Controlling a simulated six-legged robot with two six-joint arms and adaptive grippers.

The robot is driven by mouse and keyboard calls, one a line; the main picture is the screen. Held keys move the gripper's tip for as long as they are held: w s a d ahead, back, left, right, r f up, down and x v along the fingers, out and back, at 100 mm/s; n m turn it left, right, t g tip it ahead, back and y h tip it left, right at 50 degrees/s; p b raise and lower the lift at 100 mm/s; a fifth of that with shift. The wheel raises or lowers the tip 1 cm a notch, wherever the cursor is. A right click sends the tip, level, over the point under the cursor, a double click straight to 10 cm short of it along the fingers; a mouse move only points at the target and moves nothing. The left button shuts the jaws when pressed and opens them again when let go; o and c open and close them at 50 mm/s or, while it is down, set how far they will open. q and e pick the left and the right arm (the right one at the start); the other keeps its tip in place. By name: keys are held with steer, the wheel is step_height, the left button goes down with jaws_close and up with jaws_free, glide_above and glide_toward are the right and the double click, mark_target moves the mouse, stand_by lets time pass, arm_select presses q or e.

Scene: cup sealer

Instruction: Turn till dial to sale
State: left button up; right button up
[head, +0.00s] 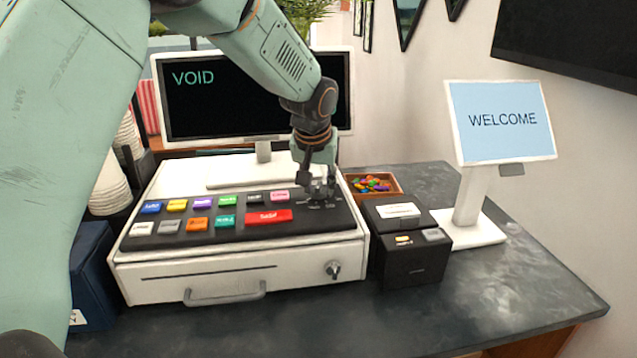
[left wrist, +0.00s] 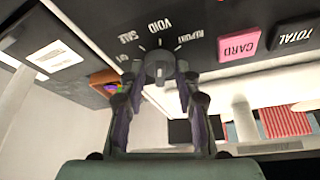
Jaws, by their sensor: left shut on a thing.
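The till (head: 230,270) is a white register with a black key panel. Its dark dial (left wrist: 160,66) sits on the panel, with the labels OFF, SALE, VOID and REPORT around it. The screen (head: 250,95) behind the till reads VOID. My left gripper (head: 320,188) reaches down from above onto the right end of the key panel. In the left wrist view its two fingers (left wrist: 160,85) are on either side of the dial, shut on it. In the head view the gripper mostly hides the dial. My right gripper is not in view.
Right of the till are a black box (head: 412,265), a tray of colourful pieces (head: 372,185) and a WELCOME display (head: 502,120) on a stand. Stacked cups (head: 110,190) stand at the left. The front right of the dark counter (head: 500,290) is clear.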

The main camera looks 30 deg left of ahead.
arm_select(q)
steer(key=n+y, duration=0.1)
steer(key=n, duration=0.1)
steer(key=n+b, duration=0.1)
steer(key=n, duration=0.2)
steer(key=shift+w+d+g+y, duration=0.1)
steer(key=shift+g+y, duration=0.3)
steer(key=shift+r+n+g+y, duration=0.1)
steer(key=shift+n+g+y, duration=0.4)
steer(key=shift+n, duration=1.2)
steer(key=o, duration=0.8)
steer(key=shift+c, duration=0.2)
steer(key=o, duration=0.4)
steer(key=shift+d, duration=0.15)
steer(key=shift+c, duration=0.2)
steer(key=v, duration=1.2)
